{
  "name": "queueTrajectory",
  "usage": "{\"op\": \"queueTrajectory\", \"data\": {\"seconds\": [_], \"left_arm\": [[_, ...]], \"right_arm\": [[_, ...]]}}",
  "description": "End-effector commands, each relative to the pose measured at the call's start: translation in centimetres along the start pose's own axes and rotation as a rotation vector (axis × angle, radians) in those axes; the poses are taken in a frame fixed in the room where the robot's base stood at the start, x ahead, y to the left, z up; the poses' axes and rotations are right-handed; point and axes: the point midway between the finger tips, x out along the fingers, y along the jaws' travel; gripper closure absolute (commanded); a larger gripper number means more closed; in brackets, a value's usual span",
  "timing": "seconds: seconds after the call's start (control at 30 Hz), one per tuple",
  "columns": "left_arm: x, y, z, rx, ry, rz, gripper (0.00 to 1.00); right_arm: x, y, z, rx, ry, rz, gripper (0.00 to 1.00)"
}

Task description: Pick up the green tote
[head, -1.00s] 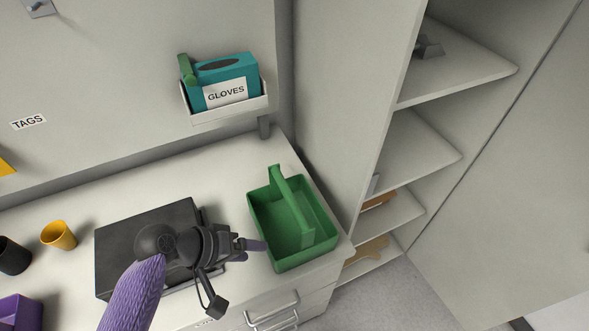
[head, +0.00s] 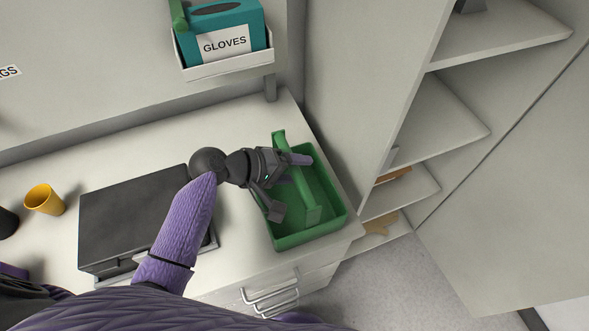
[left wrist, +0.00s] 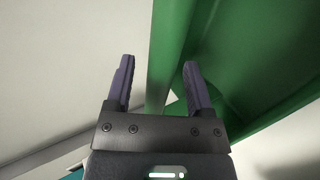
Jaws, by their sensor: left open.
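I cannot tell whether the fingers touch the handle. My right gripper is not in view.
A black flat case (head: 130,215) lies left of the tote, with a yellow cup (head: 45,200) farther left. A teal glove box (head: 225,30) sits in a wall holder above the counter. A tall shelf unit (head: 365,100) stands close right of the tote.

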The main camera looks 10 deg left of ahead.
Motion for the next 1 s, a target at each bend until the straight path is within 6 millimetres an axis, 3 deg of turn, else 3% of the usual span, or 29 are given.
{"op": "queueTrajectory", "data": {"seconds": [0.23,0.87,1.0], "left_arm": [[0.09,0.03,0.01,0.0,0.0,0.0,0.32],[0.07,0.0,0.0,0.001,0.0,0.0,0.99],[0.07,-0.01,0.0,0.0,0.0,0.0,1.0]], "right_arm": [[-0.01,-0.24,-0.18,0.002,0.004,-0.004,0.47],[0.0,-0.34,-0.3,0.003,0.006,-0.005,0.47],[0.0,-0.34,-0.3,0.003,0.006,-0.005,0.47]]}}
